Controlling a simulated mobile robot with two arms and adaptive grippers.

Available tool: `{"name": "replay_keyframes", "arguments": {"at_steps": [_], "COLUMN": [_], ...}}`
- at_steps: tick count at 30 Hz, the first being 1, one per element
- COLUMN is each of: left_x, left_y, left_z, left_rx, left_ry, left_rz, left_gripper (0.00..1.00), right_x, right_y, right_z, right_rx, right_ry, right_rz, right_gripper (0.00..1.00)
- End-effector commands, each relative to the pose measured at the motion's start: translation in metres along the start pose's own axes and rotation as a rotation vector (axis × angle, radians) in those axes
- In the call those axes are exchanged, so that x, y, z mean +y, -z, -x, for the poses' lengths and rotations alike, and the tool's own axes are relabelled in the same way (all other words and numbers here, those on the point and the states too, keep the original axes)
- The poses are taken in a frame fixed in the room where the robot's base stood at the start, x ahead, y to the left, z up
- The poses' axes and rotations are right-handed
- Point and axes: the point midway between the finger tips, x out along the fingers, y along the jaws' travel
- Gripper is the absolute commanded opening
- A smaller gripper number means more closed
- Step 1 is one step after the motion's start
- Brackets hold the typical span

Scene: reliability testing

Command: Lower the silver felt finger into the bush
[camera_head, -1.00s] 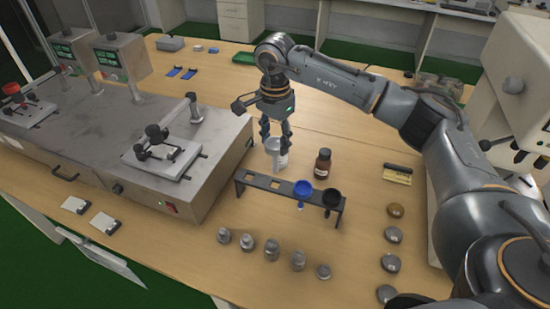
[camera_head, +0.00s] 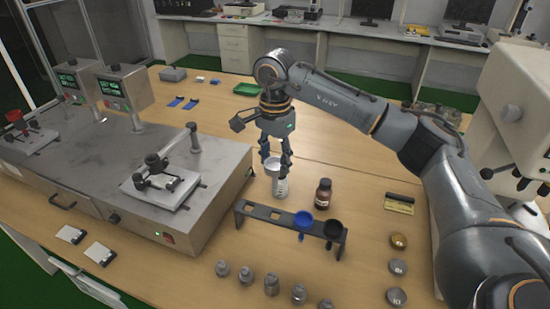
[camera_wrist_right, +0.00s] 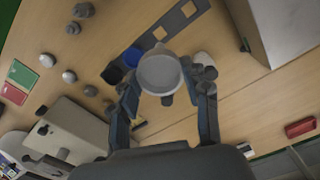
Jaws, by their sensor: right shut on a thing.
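No felt finger or bush can be made out. My right gripper (camera_head: 276,160) is shut on a pale silver-grey funnel (camera_head: 273,164). The funnel also shows in the right wrist view (camera_wrist_right: 160,75), between the fingers with its wide mouth toward the camera. In the head view it is upright, just above a clear, pale vessel (camera_head: 280,188) on the table. Whether its stem is inside the vessel's mouth cannot be told. A black rack (camera_head: 262,211) stands in front, with a blue funnel (camera_head: 303,220) and a black funnel (camera_head: 332,229) in it. My left gripper is not in view.
A brown bottle (camera_head: 323,195) stands close right of the vessel. Several metal weights (camera_head: 271,284) line the front, and several round lidded pieces (camera_head: 398,267) are at right. A steel machine (camera_head: 215,165) bounds the left. The table behind is mostly clear.

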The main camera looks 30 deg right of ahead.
Motion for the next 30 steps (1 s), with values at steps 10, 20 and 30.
{"name": "replay_keyframes", "arguments": {"at_steps": [10, 20, 30], "left_x": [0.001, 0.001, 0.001], "left_y": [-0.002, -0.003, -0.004], "left_z": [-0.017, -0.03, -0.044], "left_rx": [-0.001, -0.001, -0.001], "left_ry": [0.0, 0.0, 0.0], "left_rz": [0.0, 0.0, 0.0], "left_gripper": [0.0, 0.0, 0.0], "right_x": [0.0, 0.0, 0.0], "right_y": [0.0, 0.0, 0.0], "right_z": [-0.024, -0.044, -0.064], "right_rx": [0.001, 0.0, 0.0], "right_ry": [0.0, -0.001, 0.0], "right_rz": [0.0, 0.0, 0.0], "right_gripper": [0.09, 0.09, 0.09]}}
